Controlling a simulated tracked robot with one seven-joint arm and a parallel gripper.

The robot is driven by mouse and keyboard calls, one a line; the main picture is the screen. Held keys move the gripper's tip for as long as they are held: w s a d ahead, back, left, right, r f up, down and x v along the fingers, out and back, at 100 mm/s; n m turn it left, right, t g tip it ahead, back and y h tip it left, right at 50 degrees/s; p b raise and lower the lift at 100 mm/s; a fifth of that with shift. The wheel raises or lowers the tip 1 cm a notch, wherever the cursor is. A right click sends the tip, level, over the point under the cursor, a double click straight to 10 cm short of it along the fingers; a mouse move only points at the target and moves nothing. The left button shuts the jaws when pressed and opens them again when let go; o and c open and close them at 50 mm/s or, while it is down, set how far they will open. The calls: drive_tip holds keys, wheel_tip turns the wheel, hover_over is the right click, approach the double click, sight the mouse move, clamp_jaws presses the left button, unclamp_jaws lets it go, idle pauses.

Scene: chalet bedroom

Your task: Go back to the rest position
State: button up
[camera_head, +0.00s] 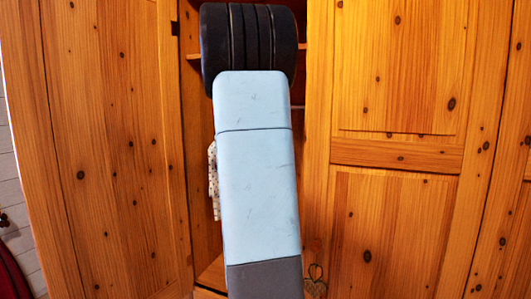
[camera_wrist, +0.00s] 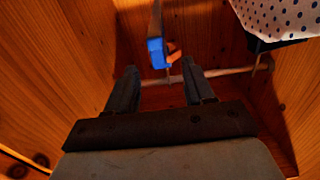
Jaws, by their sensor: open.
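My gripper (camera_wrist: 160,73) shows in the wrist view with its two fingers apart and nothing between them. It is inside a wooden wardrobe. In the head view my pale blue arm reaches into the wardrobe and hides the gripper.
The wardrobe's left door (camera_head: 110,150) stands open, and a wooden panel (camera_head: 400,220) is at right. A polka-dot cloth (camera_wrist: 280,15) hangs at upper right in the wrist view. A blue and orange object (camera_wrist: 156,53) is just beyond the fingers, near a thin rod (camera_wrist: 235,71).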

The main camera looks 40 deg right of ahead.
drive_tip(key=v, duration=0.8)
drive_tip(key=shift+a, duration=0.15)
drive_tip(key=a+n+t+y, duration=0.6)
drive_tip(key=a+n+y, duration=0.5)
drive_tip(key=a, duration=1.4)
drive_tip(key=s+a+f+n+g+y, duration=0.1)
drive_tip(key=s+a+f+g+y, duration=0.1)
drive_tip(key=s+a, duration=0.2)
drive_tip(key=s+a+f+g+y, duration=0.1)
drive_tip(key=s+a+f+g, duration=0.1)
drive_tip(key=s, duration=0.8)
drive_tip(key=s+a+f+n+g+y, duration=0.1)
drive_tip(key=s+a+f+g+y, duration=0.1)
drive_tip(key=s+a, duration=0.3)
drive_tip(key=shift+s+a+f+n+g+y, duration=0.3)
drive_tip(key=shift+s+f+g, duration=0.25)
drive_tip(key=shift+s, duration=0.55)
